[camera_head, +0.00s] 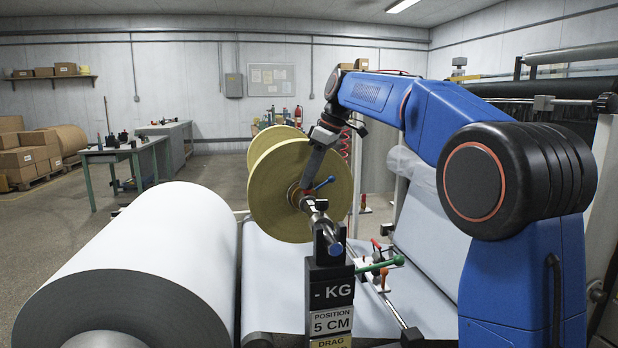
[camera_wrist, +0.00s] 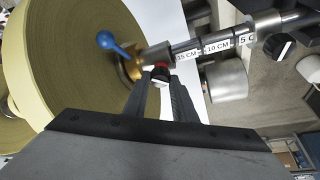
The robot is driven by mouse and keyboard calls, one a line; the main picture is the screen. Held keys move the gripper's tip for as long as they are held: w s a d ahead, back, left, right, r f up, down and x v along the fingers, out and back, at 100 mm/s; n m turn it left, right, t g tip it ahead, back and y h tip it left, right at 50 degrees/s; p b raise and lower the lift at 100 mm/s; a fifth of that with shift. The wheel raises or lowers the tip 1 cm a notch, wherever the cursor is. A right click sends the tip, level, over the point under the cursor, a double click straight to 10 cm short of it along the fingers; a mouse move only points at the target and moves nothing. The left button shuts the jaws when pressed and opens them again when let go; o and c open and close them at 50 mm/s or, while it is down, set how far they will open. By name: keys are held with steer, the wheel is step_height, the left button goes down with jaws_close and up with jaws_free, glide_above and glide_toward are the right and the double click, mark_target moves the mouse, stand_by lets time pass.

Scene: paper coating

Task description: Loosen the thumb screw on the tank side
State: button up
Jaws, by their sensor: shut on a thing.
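My gripper (camera_wrist: 160,82) is shut on a small black knob with red and white on it, which looks like a thumb screw (camera_wrist: 160,75). The knob sits against a grey collar (camera_wrist: 158,54) on a metal bar marked in centimetres (camera_wrist: 215,44), beside the yellow-tan roll. In the head view my gripper (camera_head: 304,190) reaches down in front of the roll's face near the bar; the knob is too small to make out there. A second black and white knob (camera_wrist: 279,45) sits further along the bar. I cannot tell which knob is on the tank side.
A blue-handled lever (camera_wrist: 112,42) stands close to my fingers, by the brass hub. The yellow-tan roll (camera_head: 272,195) is right beside my gripper. A black post labelled "POSITION 5 CM" (camera_head: 331,320), a green-handled lever (camera_head: 380,265) and a large white paper roll (camera_head: 150,260) are nearby.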

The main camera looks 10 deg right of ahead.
steer(key=n+g, duration=0.1)
steer(key=n, duration=0.2)
steer(key=n+g, duration=0.1)
steer(key=n, duration=0.1)
steer(key=shift+w+n, duration=0.2)
steer(key=shift+n, duration=0.2)
stand_by(0.4)
steer(key=o, duration=1)
steer(key=shift+y, duration=0.3)
steer(key=shift+o, duration=0.2)
